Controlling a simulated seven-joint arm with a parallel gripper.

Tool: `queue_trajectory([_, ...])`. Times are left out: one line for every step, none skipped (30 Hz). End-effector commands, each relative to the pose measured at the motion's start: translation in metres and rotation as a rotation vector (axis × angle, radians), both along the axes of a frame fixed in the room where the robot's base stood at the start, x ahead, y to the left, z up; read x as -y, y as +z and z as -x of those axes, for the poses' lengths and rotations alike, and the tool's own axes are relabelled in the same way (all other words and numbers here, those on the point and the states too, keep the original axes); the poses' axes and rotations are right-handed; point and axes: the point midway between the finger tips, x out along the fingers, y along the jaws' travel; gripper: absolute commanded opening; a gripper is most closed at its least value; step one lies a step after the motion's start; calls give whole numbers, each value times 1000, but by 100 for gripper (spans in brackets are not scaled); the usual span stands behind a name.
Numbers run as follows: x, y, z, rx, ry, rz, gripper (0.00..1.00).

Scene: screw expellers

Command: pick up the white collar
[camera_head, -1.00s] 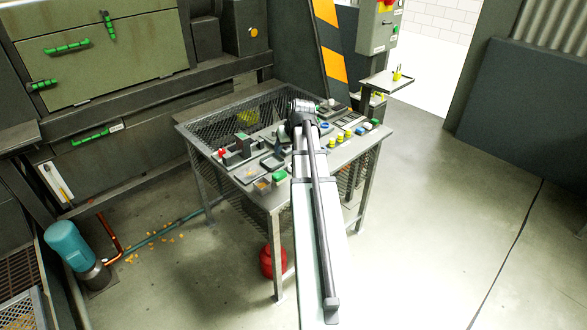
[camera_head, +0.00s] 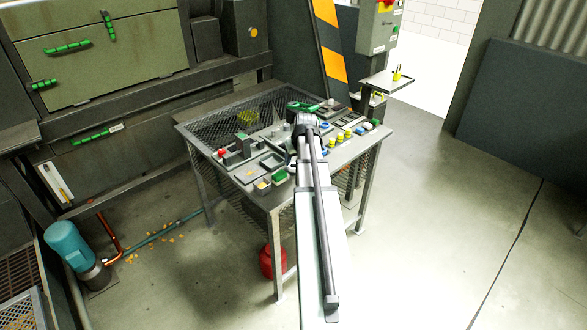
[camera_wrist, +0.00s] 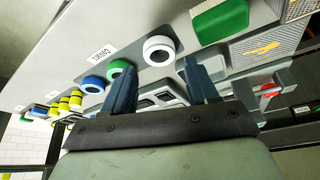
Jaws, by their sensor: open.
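The white collar (camera_wrist: 159,50), a short ring with a dark bore, sits on the grey table top in the wrist view. A green collar (camera_wrist: 119,69) and a blue collar (camera_wrist: 93,84) stand in a row to its left. My gripper (camera_wrist: 158,65) is open and empty, with its two blue-grey fingers pointing toward the row. The white collar shows between the fingertips, slightly beyond them; I cannot tell the exact gap. The left fingertip overlaps the green collar in the picture. In the head view my arm covers this part of the table, and I cannot make out the white collar.
A label plate (camera_wrist: 101,53) lies beside the collars. Several yellow parts (camera_wrist: 66,103) stand farther left. A green block (camera_wrist: 221,20) and a mesh panel with a yellow mark (camera_wrist: 264,46) are on the right. The worktable (camera_head: 362,150) is crowded with parts; open floor lies right of it.

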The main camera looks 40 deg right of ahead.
Motion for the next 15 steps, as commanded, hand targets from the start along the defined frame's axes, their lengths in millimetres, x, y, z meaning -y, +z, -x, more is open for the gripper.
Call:
queue_trajectory([0, -1, -1, 0, 0, 0, 58])
queue_trajectory([0, -2, -1, 0, 0, 0, 58])
queue_trajectory([1, -3, -1, 0, 0, 0, 58])
queue_trajectory([1, -5, -2, -1, 0, 0, 58])
queue_trajectory([1, -7, -3, -1, 0, 0, 58])
queue_trajectory([2, -10, -4, -1, 0, -1, 58])
queue_trajectory([3, -13, -5, -1, 0, -1, 58])
queue_trajectory([4, -16, -7, -1, 0, -1, 58])
queue_trajectory([5, -21, -9, -1, 0, -1, 58])
queue_trajectory([5, -24, -10, -1, 0, -1, 58])
queue_trajectory([6, -28, -12, -2, 0, -2, 58])
queue_trajectory([7, -33, -14, -2, 0, -2, 58])
queue_trajectory([7, -36, -15, -2, 0, -2, 58])
queue_trajectory([8, -40, -16, -1, 0, -1, 58])
queue_trajectory([8, -43, -18, -1, 0, -1, 58])
